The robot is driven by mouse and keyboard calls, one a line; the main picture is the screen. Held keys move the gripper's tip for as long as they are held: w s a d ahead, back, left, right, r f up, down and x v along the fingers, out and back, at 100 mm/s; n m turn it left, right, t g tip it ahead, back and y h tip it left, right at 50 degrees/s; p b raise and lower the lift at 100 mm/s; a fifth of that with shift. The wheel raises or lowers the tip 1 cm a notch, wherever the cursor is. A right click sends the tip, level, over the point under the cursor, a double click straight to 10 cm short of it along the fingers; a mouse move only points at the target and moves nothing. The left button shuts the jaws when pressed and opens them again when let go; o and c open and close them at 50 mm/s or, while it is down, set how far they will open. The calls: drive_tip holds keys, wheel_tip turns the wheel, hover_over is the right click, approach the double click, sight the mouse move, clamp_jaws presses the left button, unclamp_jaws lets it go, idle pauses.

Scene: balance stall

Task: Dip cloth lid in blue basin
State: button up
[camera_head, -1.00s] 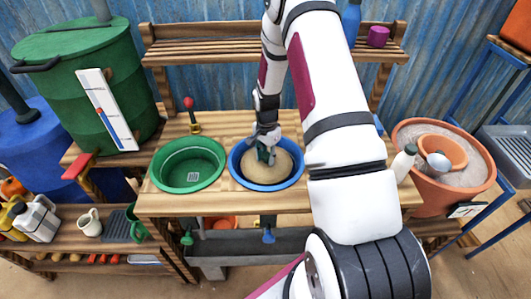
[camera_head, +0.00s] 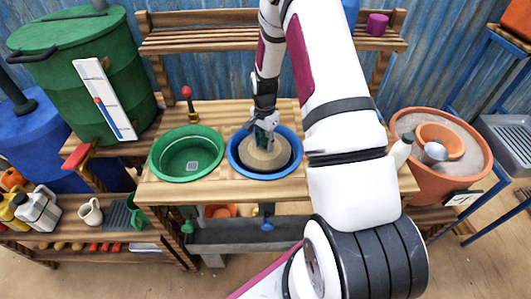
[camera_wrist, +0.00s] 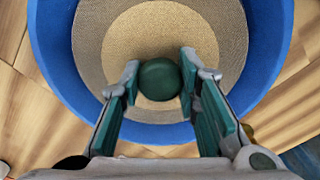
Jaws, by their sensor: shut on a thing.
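The cloth lid (camera_head: 264,157) is a round beige woven disc with a dark green round knob (camera_wrist: 160,79). It is inside the rim of the blue basin (camera_head: 296,160), with a dark band visible around its front and right edge. In the wrist view the lid's weave (camera_wrist: 160,30) lies under the knob, with the blue basin wall (camera_wrist: 48,50) around it. My gripper (camera_wrist: 160,77) is shut on the knob from both sides. In the head view my gripper (camera_head: 264,140) points down into the basin. I cannot tell whether the lid touches the basin's bottom.
A green basin (camera_head: 154,160) stands just left on the same wooden bench (camera_head: 230,189). A slatted shelf (camera_head: 200,40) runs behind.

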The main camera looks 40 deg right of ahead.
sight(265, 140)
drive_tip(key=shift+r+p, duration=0.75)
drive_tip(key=shift+r, duration=2.45)
drive_tip(key=shift+r, duration=0.1)
wheel_tip(265, 140, up, 4)
drive_tip(key=shift+f+p, duration=0.1)
drive_tip(key=shift+p, duration=0.3)
idle(0.4)
